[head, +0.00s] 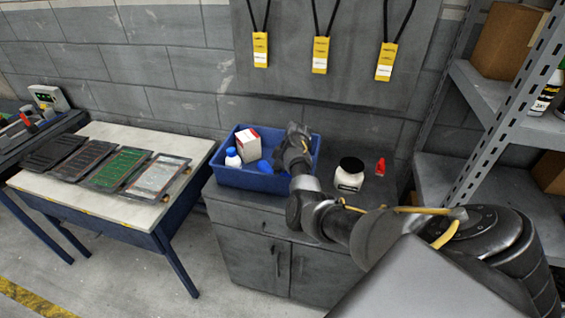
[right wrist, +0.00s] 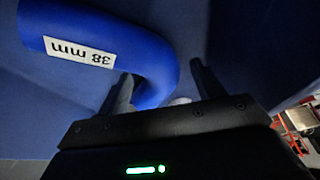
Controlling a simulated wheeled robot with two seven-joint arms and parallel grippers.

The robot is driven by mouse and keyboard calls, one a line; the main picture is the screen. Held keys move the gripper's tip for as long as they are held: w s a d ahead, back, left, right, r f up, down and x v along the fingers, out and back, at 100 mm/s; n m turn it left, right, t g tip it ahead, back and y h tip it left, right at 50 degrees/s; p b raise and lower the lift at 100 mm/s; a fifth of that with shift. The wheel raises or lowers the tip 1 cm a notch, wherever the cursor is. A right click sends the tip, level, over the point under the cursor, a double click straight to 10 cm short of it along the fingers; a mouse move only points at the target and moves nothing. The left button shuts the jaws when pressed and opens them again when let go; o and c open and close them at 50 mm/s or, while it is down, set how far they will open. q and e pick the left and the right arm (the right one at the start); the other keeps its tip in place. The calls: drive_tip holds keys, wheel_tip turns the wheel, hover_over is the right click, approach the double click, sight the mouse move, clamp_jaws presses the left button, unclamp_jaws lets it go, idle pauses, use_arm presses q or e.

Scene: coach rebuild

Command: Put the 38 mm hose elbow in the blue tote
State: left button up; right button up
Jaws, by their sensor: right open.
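The blue hose elbow (right wrist: 95,45) with a white "38 mm" label fills the upper left of the right wrist view. Blue surfaces of the tote surround it there. Its bent end lies between the two fingers of my right gripper (right wrist: 163,88), which are apart and not closed on it. In the head view, the blue tote (head: 250,181) stands on a grey cabinet, and a brighter blue piece of the elbow (head: 265,167) shows inside it. My right gripper (head: 296,138) is over the tote's right part, its fingertips hidden. My left gripper is not in view.
The tote also holds a white bottle with a blue cap (head: 233,158) and a red-and-white box (head: 247,145). A black-lidded jar (head: 349,174) and a small red item (head: 380,167) stand right of it. Metal shelving (head: 490,120) rises at right.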

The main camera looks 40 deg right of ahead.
drive_tip(key=b+v, duration=0.2)
drive_tip(key=v, duration=0.9)
drive_tip(key=shift+s+d, duration=0.1)
